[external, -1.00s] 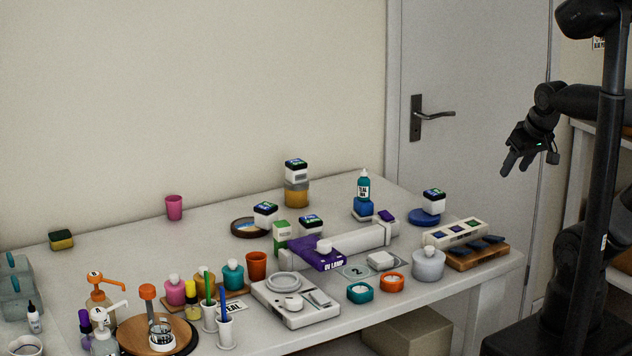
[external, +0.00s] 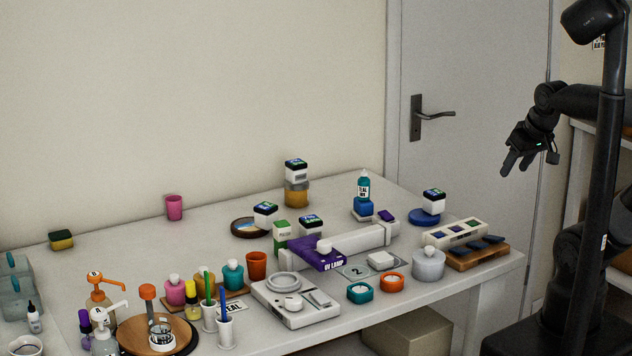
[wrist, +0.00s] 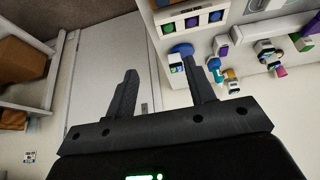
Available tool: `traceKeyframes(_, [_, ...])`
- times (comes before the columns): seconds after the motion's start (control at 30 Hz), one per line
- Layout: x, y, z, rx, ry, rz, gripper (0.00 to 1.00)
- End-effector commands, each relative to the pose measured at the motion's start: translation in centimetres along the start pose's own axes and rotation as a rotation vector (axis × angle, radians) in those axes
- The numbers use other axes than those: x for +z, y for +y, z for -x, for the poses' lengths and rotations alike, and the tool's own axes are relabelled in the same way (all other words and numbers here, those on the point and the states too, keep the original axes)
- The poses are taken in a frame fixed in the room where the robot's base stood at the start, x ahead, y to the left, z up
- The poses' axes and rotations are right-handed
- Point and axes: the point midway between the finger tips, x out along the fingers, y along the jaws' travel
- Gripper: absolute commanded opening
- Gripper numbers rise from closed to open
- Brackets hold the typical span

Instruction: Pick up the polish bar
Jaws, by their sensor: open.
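The polish bar (external: 281,236) looks like a small green and white upright block. It stands on the table behind the white roll and the purple UV lamp (external: 318,254), beside a white jar with a dark lid (external: 311,226). I cannot pick it out surely in the wrist view. My gripper (external: 515,167) is open and empty, in the air in front of the door, to the right of the table and well away from the bar. In the wrist view my gripper's two fingers (wrist: 159,66) are spread with nothing between them.
A teal bottle (external: 363,187) stands behind the roll. Cups and bottles crowd the front left. The back left tabletop is mostly clear.

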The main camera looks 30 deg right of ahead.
Motion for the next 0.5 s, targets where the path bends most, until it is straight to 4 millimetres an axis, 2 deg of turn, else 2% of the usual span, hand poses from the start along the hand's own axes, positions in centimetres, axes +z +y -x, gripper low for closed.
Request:
traceKeyframes(0.1, [0.0, 0.0, 0.0, 0.0, 0.0, 0.0, 0.49])
traceKeyframes(0.2, [0.0, 0.0, 0.0, 0.0, 0.0, 0.0, 0.55])
traceKeyframes(0.37, [0.0, 0.0, 0.0, 0.0, 0.0, 0.0, 0.55])
traceKeyframes(0.5, [-0.89, -0.33, 0.11, -0.006, -0.008, -0.001, 0.55])
